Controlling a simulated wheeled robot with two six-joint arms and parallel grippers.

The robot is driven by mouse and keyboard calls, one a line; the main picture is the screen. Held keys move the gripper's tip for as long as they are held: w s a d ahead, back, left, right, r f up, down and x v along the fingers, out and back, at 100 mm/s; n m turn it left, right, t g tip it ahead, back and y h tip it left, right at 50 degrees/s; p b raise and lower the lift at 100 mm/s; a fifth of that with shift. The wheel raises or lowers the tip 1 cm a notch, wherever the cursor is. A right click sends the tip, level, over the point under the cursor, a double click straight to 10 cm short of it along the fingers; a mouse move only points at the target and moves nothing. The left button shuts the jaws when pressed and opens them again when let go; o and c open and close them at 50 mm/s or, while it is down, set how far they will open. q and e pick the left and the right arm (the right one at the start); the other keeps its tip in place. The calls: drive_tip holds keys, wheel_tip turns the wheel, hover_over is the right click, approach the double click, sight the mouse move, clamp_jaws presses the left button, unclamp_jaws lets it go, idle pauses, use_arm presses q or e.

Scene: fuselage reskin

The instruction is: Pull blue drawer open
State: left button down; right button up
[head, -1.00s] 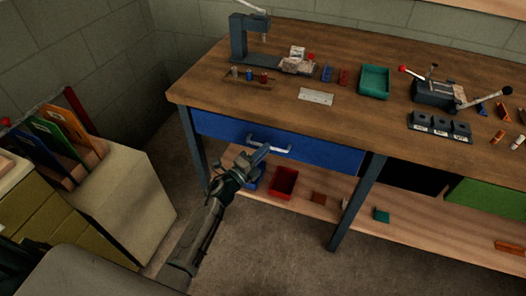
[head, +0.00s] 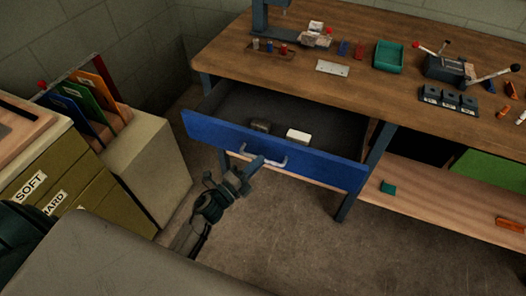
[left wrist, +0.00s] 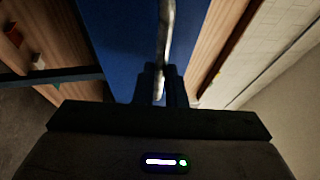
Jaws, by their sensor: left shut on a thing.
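The blue drawer (head: 325,168) under the workbench is pulled out, and its dark inside shows in the head view. A dark block (head: 261,126) and a whitish block (head: 298,136) lie in it. My left gripper (head: 256,163) is at the pale bar handle (head: 277,162) on the drawer front and is shut on it. In the left wrist view the handle (left wrist: 166,45) runs down between the fingers (left wrist: 160,88), with the blue drawer front (left wrist: 120,35) behind it. My right gripper is not in view.
The workbench top (head: 300,90) carries a green tray (head: 389,57), a metal plate (head: 332,68) and a vise (head: 450,68). A bench leg (head: 358,185) stands at the drawer's right. A cabinet with olive drawers (head: 60,175) stands at left. Floor in front is clear.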

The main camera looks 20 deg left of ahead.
use_arm(q)
drive_tip(key=shift+s+a, duration=0.1)
drive_tip(key=shift+s, duration=2.6)
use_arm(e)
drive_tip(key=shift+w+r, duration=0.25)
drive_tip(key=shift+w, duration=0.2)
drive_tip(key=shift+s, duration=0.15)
use_arm(q)
drive_tip(key=c, duration=1.5)
unclamp_jaws()
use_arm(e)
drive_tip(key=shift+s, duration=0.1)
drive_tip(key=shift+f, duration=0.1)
